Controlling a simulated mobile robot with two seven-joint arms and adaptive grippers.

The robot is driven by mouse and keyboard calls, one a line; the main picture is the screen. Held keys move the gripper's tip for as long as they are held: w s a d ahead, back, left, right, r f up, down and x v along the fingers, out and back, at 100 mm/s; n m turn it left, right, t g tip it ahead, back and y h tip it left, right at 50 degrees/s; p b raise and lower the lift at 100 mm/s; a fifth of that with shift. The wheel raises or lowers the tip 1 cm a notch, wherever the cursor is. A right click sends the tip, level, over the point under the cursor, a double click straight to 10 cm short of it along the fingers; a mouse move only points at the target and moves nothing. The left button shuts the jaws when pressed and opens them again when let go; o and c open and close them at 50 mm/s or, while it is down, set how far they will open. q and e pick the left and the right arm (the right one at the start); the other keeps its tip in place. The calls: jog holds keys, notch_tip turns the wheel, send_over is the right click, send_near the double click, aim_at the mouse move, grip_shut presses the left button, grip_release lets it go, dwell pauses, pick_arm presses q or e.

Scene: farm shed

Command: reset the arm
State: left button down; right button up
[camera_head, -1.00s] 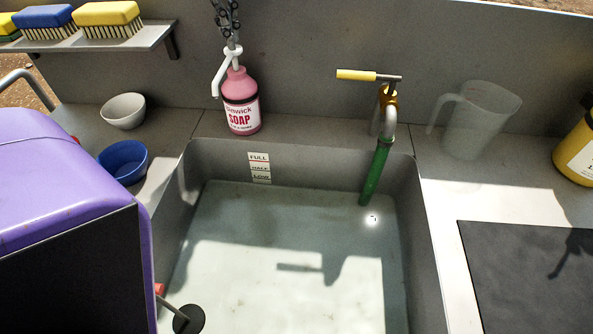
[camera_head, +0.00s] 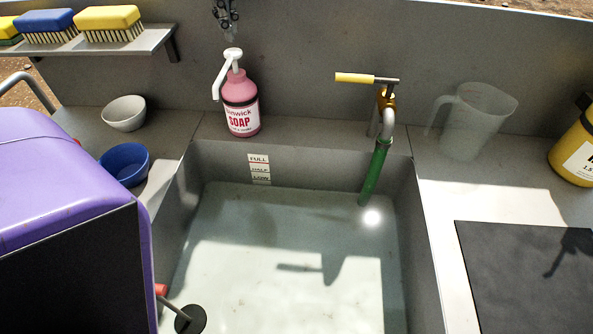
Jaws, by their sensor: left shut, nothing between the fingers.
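My left gripper (camera_head: 230,36) reaches in from the top edge, pointing down, with only its dark finger end in view. It is shut and empty. It is just above the white pump head of the pink soap bottle (camera_head: 241,105), with a small gap in the picture. The bottle stands upright on the ledge behind the sink. My right gripper is not in view.
The sink (camera_head: 300,163) holds water below a tap with a yellow handle (camera_head: 356,78) and green hose. A clear jug (camera_head: 479,122) and yellow container (camera_head: 580,150) stand right. Bowls (camera_head: 124,165) and a purple box-shaped body (camera_head: 65,195) are left; brushes (camera_head: 107,20) sit on a shelf.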

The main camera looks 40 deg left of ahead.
pick_arm(q)
notch_tip(320, 180, up, 4)
jog(key=shift+r+p, duration=0.25)
jog(key=shift+p, duration=0.4)
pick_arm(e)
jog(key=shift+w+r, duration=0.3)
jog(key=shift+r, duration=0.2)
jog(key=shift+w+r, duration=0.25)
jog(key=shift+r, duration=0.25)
pick_arm(q)
jog(key=shift+d+f, duration=0.1)
jog(key=shift+f, duration=0.05)
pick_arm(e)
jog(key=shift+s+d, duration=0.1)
